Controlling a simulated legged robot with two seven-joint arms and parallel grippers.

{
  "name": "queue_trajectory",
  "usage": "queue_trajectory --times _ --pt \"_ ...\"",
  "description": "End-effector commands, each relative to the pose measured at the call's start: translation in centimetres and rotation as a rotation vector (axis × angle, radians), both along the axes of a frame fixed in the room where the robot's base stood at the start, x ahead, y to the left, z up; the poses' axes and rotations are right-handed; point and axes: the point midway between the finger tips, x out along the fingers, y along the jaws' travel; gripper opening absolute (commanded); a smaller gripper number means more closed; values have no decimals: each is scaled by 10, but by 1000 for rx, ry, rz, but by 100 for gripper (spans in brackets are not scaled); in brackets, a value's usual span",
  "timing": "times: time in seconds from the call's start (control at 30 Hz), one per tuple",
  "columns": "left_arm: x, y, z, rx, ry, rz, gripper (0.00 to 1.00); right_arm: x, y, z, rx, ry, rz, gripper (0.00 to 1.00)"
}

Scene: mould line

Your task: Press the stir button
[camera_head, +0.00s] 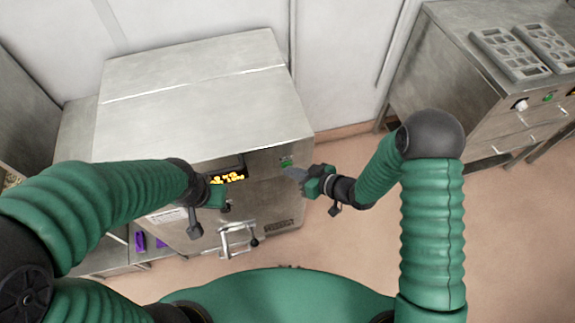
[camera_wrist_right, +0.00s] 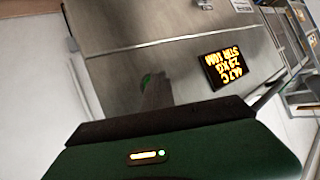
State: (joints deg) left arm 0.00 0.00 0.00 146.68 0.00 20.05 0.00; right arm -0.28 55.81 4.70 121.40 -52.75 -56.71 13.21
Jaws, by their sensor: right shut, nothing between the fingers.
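A large steel machine (camera_head: 205,115) stands in front of me. Its front has a small green button (camera_head: 286,162), which also shows in the wrist view (camera_wrist_right: 146,80). My right gripper (camera_head: 292,173) is shut and empty, its fingertips just below and right of the button in the head view. In the wrist view the finger (camera_wrist_right: 157,93) is very close to the button and partly covers it; I cannot tell whether they touch. A lit display (camera_wrist_right: 227,68) with yellow text, including a STIR line, is beside the button. My left gripper (camera_head: 217,196) is near the display's left; its jaws are unclear.
A handle or tap fitting (camera_head: 238,238) sticks out low on the machine's front. Another steel cabinet (camera_head: 470,90) with mould trays (camera_head: 510,52) on top stands at the right. Purple items (camera_head: 140,241) sit on a low shelf at the left. The floor at the right is clear.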

Motion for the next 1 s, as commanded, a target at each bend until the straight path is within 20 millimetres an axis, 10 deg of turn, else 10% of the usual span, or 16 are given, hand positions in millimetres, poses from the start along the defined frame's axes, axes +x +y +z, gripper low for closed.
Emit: queue_trajectory --times 1.0 --pt "0 0 5 0 0 0 0 -27 -9 1 1 1 -1 0"
